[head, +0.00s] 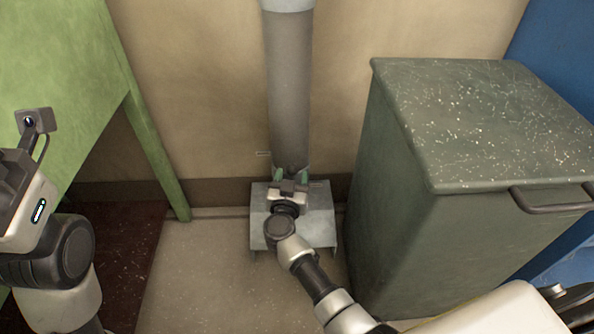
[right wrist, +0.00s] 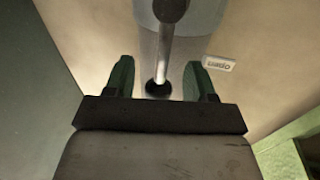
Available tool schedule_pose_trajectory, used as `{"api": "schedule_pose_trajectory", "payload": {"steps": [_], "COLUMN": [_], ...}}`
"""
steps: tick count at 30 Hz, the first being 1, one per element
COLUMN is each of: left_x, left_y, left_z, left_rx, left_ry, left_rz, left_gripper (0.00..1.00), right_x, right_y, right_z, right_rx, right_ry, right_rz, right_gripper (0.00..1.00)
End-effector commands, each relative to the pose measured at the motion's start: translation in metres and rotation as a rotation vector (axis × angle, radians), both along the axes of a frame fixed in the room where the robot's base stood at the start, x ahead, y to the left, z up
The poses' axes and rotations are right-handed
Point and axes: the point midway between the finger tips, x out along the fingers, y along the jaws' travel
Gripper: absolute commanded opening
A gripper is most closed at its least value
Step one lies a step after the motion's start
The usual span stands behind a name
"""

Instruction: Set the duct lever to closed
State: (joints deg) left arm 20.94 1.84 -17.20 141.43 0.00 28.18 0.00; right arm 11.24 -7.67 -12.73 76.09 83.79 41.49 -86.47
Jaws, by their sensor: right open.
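The grey duct (head: 289,85) stands upright against the wall. Its lever (right wrist: 167,50), a pale metal rod with dark ends, shows in the right wrist view in front of the duct (right wrist: 205,25); in the head view my right gripper seems to hide it. My right gripper (head: 291,176) is at the duct's lower end. It is open, and in the right wrist view its green fingers (right wrist: 160,78) stand either side of the rod, with visible gaps. An upside-down "Open" label (right wrist: 218,63) is right of the lever there. My left gripper is out of view.
A grey metal box (head: 263,228) sits at the duct's foot, under my right wrist. A large dark green bin (head: 400,215) with a speckled lid and handle stands close on the right. A green table (head: 60,60) is at the left. Bare floor (head: 200,280) lies between.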

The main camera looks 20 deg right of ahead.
Motion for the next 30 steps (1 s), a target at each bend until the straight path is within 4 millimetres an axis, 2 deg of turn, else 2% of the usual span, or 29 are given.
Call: {"api": "schedule_pose_trajectory", "payload": {"steps": [12, 14, 23, 30], "left_x": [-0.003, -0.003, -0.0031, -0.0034], "left_y": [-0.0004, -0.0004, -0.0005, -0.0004], "left_z": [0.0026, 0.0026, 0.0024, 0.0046], "left_rx": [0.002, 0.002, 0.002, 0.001], "left_ry": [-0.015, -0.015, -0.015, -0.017], "left_rz": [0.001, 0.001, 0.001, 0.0], "left_gripper": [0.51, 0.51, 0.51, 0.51], "right_x": [0.0023, 0.0022, 0.0022, 0.0021], "right_y": [0.0007, 0.0008, 0.0007, -0.0012], "right_z": [0.0005, 0.0005, 0.0002, 0.0009], "right_rx": [0.0, 0.0, -0.001, 0.005], "right_ry": [0.0, 0.0, 0.0, -0.001], "right_rz": [0.001, 0.001, 0.001, 0.001], "right_gripper": [0.55, 0.48, 0.02, 0.0]}}
